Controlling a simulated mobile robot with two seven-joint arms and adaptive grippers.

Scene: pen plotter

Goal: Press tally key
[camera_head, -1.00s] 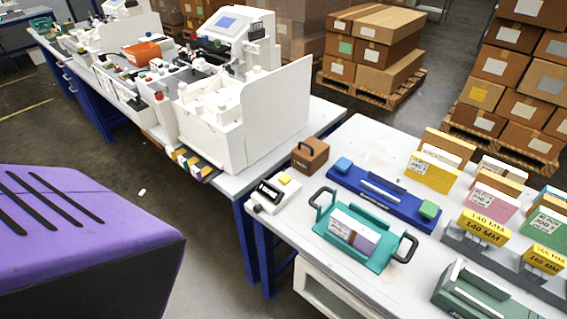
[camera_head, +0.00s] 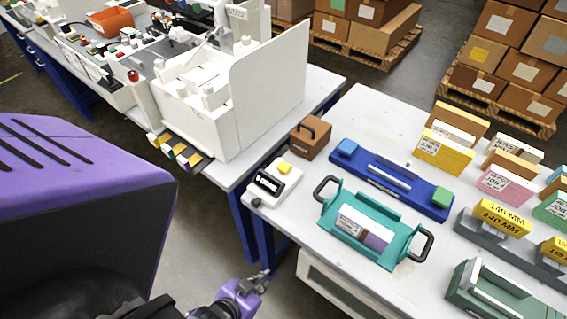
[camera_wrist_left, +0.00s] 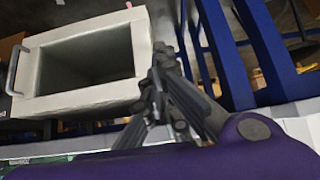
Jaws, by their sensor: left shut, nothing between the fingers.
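The tally counter (camera_head: 285,193) is a small white box with a black display and a yellow key (camera_head: 284,168) on top. It sits at the left end of the white table in the head view. My left gripper (camera_head: 262,277) is purple and grey, shut and empty. It is at the bottom of the head view, below the counter in the picture and clear of it, off the table's left side. The left wrist view shows its closed grey fingers (camera_wrist_left: 157,84) in front of an open pale drawer or bin. My right gripper is not in view.
A teal tray (camera_head: 393,257) holding a labelled block, a brown box with a handle (camera_head: 310,139) and a blue fixture (camera_head: 400,191) stand near the counter. A large white machine (camera_head: 262,95) stands on the bench behind. The table's front edge lies close to my left gripper.

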